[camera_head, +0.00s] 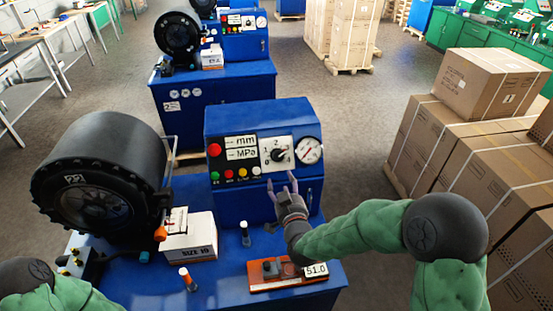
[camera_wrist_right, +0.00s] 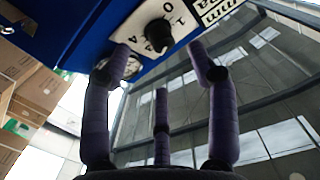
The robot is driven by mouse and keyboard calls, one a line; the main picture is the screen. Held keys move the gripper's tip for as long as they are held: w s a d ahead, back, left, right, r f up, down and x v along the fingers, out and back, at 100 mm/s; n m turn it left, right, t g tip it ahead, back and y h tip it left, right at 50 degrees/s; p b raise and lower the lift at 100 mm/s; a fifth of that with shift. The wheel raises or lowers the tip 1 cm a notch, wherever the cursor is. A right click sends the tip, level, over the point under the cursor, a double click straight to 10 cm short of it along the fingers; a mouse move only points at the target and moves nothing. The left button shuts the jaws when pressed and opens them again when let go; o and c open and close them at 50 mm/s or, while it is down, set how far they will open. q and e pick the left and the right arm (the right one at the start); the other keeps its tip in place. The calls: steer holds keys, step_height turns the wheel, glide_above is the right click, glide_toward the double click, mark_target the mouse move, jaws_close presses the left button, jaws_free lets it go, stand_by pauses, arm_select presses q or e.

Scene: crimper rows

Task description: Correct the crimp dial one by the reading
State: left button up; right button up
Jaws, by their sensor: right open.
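The crimp dial (camera_head: 280,155) is a black knob on a white plate with numbers around it, on the blue control box of the nearest crimper. Which number it points at is too small to tell. In the right wrist view the dial (camera_wrist_right: 158,33) is at the top, beyond my fingertips. My right gripper (camera_head: 281,183) is open and empty, just below and in front of the dial, apart from it. Its purple fingers (camera_wrist_right: 158,68) spread in the wrist view. An orange gauge (camera_head: 275,271) on the blue table shows 51.0 on its display (camera_head: 316,269). My left gripper is out of view.
A round pressure gauge (camera_head: 308,151) sits right of the dial; a red button (camera_head: 214,150) and small lamps sit left. A black crimping head (camera_head: 98,178), a SIZE 19 box (camera_head: 188,238) and stubby upright tools share the table. Cartons (camera_head: 490,165) stand at right.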

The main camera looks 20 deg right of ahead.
mark_target(279, 158)
steer(key=shift+n+t+h, duration=0.4)
steer(key=shift+n, duration=0.3)
steer(key=x, duration=0.6)
steer(key=r+x, duration=0.1)
steer(key=x, duration=0.2)
steer(key=shift+w+d+r, duration=0.1)
steer(key=shift+w+d, duration=0.2)
steer(key=shift+d, duration=0.2)
steer(key=shift+r, duration=0.1)
steer(key=c, duration=1.1)
